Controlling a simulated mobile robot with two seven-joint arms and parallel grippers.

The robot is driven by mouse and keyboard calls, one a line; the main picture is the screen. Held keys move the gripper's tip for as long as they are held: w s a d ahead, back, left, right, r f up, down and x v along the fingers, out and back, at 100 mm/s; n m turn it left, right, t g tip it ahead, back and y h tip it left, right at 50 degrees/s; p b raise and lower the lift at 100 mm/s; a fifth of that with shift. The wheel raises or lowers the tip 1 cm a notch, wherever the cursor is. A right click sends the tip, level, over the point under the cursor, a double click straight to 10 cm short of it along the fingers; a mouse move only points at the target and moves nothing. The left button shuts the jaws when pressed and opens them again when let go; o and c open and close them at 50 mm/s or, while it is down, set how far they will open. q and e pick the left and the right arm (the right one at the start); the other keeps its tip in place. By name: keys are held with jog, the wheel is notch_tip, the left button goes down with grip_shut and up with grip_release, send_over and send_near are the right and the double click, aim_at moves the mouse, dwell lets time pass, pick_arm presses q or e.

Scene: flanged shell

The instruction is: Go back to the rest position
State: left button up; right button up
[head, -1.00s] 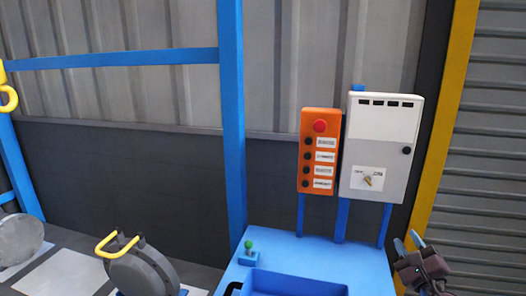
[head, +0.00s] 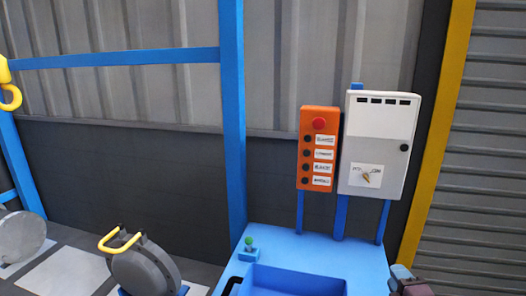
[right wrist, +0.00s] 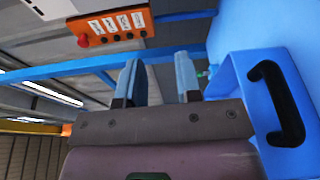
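My right gripper (head: 400,273) shows at the bottom right of the head view, beside the right edge of the blue table, with most of it cut off by the frame. In the right wrist view its two blue-grey fingers (right wrist: 158,78) stand apart with nothing between them, so it is open and empty. My left gripper is in neither view.
A grey round part (head: 148,268) with a yellow handle sits left. A black handle (right wrist: 277,103) is near my right gripper.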

jog(key=s+a+f+m+g, duration=0.2)
jog(key=s+f+m+g, duration=0.1)
jog(key=s+f+m, duration=0.6)
jog(key=s+a+f+m+g+b, duration=0.1)
jog(key=s+a+f+m+g, duration=0.1)
jog(key=s+f+m, duration=0.7)
jog(key=s+f+g, duration=0.1)
jog(key=s+f, duration=0.1)
jog(key=s, duration=0.4)
jog(key=shift+a+f+h, duration=0.2)
jog(key=shift+f+h, duration=0.1)
jog(key=shift+f, duration=0.05)
